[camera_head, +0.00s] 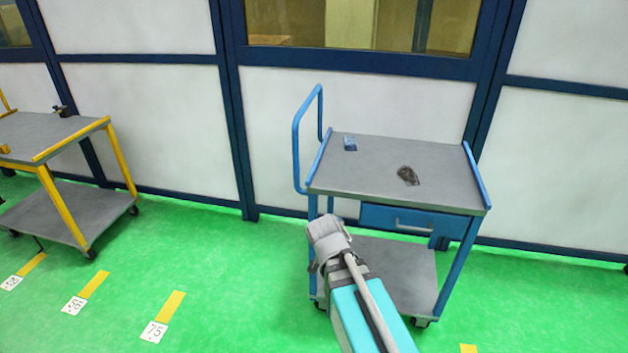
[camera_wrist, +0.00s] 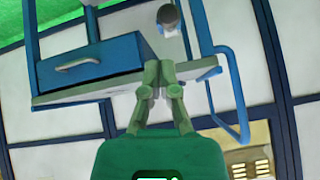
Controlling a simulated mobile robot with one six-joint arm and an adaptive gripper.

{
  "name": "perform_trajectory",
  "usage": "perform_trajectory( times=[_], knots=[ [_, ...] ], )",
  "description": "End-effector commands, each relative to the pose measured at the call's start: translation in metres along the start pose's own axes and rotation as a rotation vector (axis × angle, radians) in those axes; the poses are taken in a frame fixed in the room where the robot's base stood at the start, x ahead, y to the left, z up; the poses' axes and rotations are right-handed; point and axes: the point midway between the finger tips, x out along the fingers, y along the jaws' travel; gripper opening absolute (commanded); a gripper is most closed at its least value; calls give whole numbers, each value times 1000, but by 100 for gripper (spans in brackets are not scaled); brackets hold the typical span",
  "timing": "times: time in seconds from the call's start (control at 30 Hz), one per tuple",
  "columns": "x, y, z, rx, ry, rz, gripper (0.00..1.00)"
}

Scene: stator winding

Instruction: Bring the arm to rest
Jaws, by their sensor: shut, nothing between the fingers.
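In the wrist view my gripper (camera_wrist: 159,68) is shut, its two fingers close together with nothing between them. In that view the blue cart's drawer (camera_wrist: 92,66) and the edge of its top show behind and to the left of the fingers, upside down. In the head view my arm reaches up from the bottom edge, with its wrist end in front of the left part of the blue cart (camera_head: 400,165). The fingers cannot be made out in that view. My arm hides part of the cart's left legs and lower shelf.
On the cart's grey top lie a small blue item (camera_head: 350,144) and a dark item (camera_head: 408,176). A yellow cart (camera_head: 75,190) stands at the left. A white panelled wall (camera_head: 330,100) with dark blue frames runs behind. The green floor between the carts is clear.

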Motion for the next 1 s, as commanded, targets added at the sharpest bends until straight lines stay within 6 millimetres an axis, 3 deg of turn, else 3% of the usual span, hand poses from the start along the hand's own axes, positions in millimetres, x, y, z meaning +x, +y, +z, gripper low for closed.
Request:
perform_trajectory(
  times=[0.17, 0.37, 0.7, 1.0],
  knots=[
    [-3, 4, -1, -13, -19, 11, 0],
    [-18, 28, 1, -87, -135, 65, 0],
    [-73, 84, 18, -328, -531, 82, 0],
    [-103, 103, 30, -453, -726, 6, 0]
  ],
)
